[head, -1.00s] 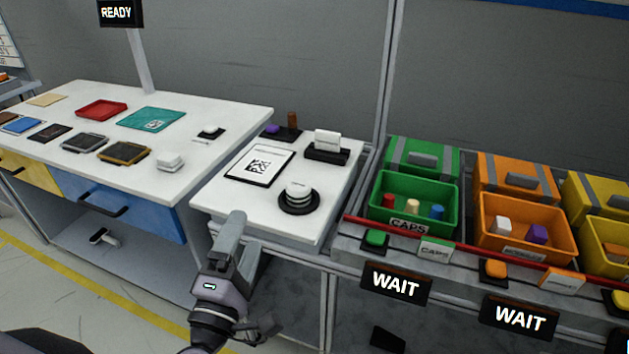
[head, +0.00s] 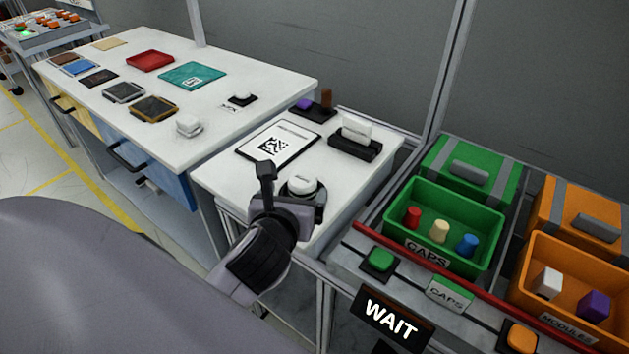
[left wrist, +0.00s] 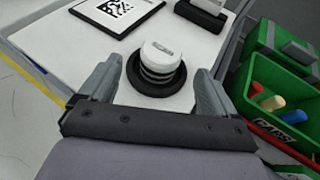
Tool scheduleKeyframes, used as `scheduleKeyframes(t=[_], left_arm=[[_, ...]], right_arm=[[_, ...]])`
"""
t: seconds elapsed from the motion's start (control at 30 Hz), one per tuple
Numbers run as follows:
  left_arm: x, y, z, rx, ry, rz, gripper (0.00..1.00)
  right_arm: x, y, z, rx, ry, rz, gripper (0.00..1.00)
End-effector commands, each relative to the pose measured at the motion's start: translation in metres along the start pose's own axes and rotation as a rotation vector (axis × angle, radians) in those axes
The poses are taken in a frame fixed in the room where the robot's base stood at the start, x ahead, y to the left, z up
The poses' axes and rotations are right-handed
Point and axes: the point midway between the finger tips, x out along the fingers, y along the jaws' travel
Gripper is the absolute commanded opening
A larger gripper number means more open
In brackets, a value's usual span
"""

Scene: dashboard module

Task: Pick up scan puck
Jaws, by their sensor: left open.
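The scan puck (head: 301,187) is a white ribbed round piece on a black round base, near the front edge of the small white table (head: 222,178). In the head view my left gripper (head: 285,185) partly hides it. In the left wrist view the puck (left wrist: 160,62) stands upright ahead of the open fingers, centred between them and a little beyond their tips. My left gripper (left wrist: 155,88) is open and empty. My right gripper is not in view.
A card with a square code (head: 277,143) lies behind the puck. A black holder with a white block (head: 355,138) stands at the back right. The green caps bin (head: 444,229) is to the right, behind a red rail. A long white workbench (head: 215,115) is at the left.

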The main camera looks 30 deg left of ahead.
Motion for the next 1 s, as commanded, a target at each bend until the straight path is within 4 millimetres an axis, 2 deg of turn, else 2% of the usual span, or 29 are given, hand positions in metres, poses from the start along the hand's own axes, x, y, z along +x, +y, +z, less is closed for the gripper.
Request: scheduleKeyframes(t=[0.33,0.6,0.73,0.97,1.0], left_arm=[[0.029,-0.001,-0.001,0.0,0.001,0.001,0.91],[0.063,-0.003,-0.003,0.001,0.0,0.001,0.91],[0.07,-0.003,-0.003,0.0,0.002,0.0,0.91],[0.07,-0.003,-0.003,-0.001,0.002,-0.001,0.91],[0.07,-0.003,-0.003,-0.001,0.002,-0.001,0.78]], right_arm=[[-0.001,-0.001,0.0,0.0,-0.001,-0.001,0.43],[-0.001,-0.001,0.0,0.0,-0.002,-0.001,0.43],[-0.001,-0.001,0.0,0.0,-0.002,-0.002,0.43],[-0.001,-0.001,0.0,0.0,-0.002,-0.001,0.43],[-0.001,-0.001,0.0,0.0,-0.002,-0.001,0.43]])
